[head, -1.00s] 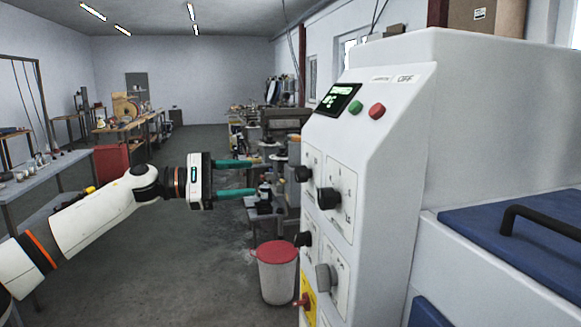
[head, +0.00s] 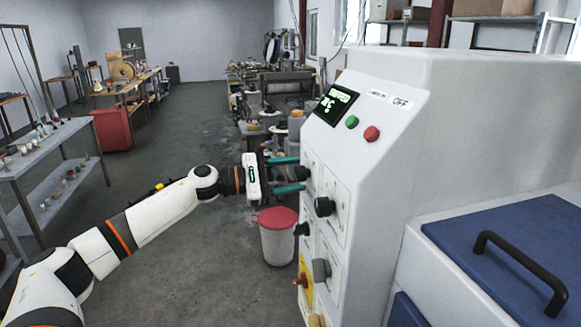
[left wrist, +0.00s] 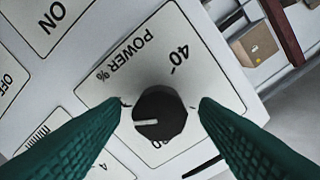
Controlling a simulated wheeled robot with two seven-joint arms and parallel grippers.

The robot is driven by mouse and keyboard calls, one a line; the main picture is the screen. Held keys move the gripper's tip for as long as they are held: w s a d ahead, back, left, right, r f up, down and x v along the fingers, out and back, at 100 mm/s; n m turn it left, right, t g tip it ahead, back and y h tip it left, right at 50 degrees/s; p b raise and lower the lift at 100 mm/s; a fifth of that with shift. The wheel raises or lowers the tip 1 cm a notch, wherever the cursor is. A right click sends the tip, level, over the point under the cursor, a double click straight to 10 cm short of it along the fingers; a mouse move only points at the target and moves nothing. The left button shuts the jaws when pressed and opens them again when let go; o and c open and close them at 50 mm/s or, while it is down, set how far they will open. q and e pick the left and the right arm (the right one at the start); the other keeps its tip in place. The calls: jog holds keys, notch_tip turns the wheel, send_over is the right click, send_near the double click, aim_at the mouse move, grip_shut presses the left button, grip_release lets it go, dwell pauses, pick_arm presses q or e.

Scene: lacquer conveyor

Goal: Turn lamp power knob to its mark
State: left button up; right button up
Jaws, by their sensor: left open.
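The lamp power knob (left wrist: 172,104) is round and black, on a white plate marked "POWER %" with a "40" mark. Its pale pointer line points left in the left wrist view, and another mark below it is partly covered. The knob also shows small in the head view (head: 306,172), on the white machine's front panel. My left gripper (head: 299,174) is open at the panel. Its two green fingers stand on either side of the knob in the left wrist view (left wrist: 160,102), with small gaps. My right gripper is out of view.
Close by on the panel are a larger black knob (head: 324,206), a grey knob (head: 321,270) and a red switch on yellow (head: 303,280). A display (head: 336,104) and green and red buttons sit above. A red-lidded bin (head: 277,240) stands on the floor beyond.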

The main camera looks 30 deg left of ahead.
pick_arm(q)
jog(key=c, duration=1)
